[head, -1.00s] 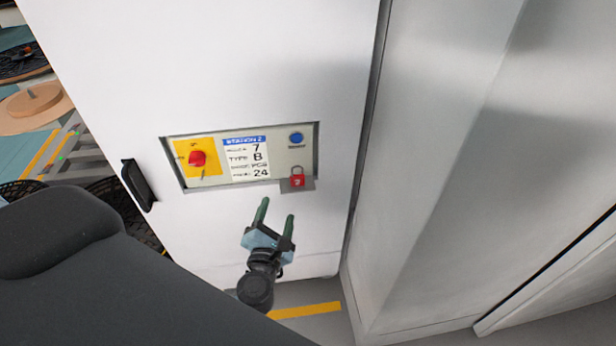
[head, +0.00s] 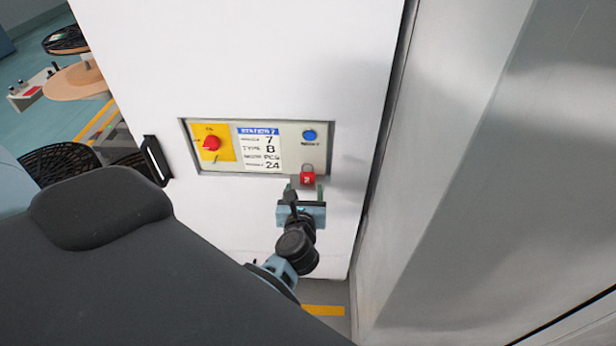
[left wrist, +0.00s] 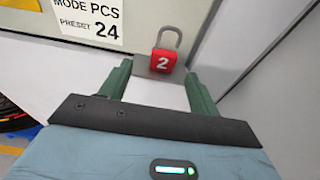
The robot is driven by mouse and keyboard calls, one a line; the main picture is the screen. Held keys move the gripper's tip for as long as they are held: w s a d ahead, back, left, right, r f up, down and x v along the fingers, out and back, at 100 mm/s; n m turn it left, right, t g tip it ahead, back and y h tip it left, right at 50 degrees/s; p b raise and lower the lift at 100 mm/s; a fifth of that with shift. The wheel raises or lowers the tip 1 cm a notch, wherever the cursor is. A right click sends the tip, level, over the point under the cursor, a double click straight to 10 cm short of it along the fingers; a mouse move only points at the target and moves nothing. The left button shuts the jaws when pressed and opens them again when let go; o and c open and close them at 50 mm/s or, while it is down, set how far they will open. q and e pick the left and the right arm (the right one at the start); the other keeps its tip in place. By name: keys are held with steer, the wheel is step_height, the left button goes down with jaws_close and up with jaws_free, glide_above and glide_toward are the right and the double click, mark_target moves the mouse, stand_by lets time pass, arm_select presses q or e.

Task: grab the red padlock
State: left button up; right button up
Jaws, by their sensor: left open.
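The red padlock (head: 307,177) sits at the lower right of the control panel, on a small grey ledge. In the left wrist view the padlock (left wrist: 163,61) shows a white 2 on its body and a grey shackle that looks swung open to the right. My left gripper (head: 305,189) is open just below and in front of the padlock. In the left wrist view its two green fingers (left wrist: 160,75) stand apart, with the padlock just beyond the gap between their tips. The fingers do not visibly touch it. My right gripper is not in view.
The panel (head: 230,180) is recessed in a white cabinet (head: 250,60) and carries a red rotary switch (head: 211,143), a label and a blue button (head: 309,135). A black handle (head: 156,160) is at its left. A grey wall (head: 450,150) stands close on the right.

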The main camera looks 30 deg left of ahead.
mark_target(307, 177)
arm_select(q)
steer(key=shift+r+x, duration=0.2)
steer(key=shift+x, duration=3.4)
steer(key=shift+w+d, duration=0.15)
steer(key=shift+d, duration=0.05)
steer(key=c, duration=1.1)
